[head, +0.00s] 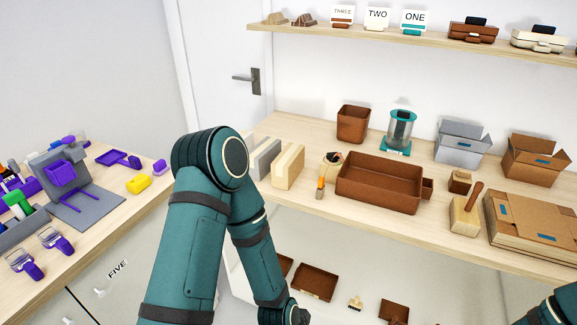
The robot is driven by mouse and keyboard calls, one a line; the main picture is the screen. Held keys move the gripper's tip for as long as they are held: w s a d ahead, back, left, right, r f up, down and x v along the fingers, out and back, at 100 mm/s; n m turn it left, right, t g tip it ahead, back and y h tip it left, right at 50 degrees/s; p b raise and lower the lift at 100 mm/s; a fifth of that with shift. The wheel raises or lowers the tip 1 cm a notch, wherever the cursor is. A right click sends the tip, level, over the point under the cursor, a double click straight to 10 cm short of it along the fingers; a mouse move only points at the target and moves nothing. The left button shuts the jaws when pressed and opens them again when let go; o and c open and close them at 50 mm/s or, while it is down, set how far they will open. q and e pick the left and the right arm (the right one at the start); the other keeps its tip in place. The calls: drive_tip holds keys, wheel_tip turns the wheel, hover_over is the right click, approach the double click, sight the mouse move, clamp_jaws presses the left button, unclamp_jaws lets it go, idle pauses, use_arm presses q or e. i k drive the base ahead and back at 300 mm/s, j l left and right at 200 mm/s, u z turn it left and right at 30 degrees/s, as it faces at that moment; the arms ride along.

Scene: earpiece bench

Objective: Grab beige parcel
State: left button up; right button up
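A beige parcel (288,167), a block with a paler band, stands upright on the wooden bench, left of the brown tray. A similar grey block (265,157) stands just to its left, partly hidden behind my raised teal arm. That arm bends at an elbow left of the parcel and runs down out of the bottom of the picture. Its gripper is not visible. Only a small part of my other arm shows at the bottom right corner, and its gripper is also out of view. Nothing is seen touching the parcel.
A brown tray (379,184), a small orange-handled tool (320,186) and a wooden stamp-like block (466,212) stand on the bench. Grey (461,141) and brown (535,158) open boxes stand at the right. A left bench (120,222) holds purple items. A lower shelf has brown trays (315,281).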

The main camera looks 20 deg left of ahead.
sight(285, 168)
drive_tip(key=i+j+z, duration=0.2)
drive_tip(key=j, duration=0.45)
drive_tip(key=j+z, duration=0.2)
drive_tip(key=j, duration=0.45)
drive_tip(key=k, duration=0.05)
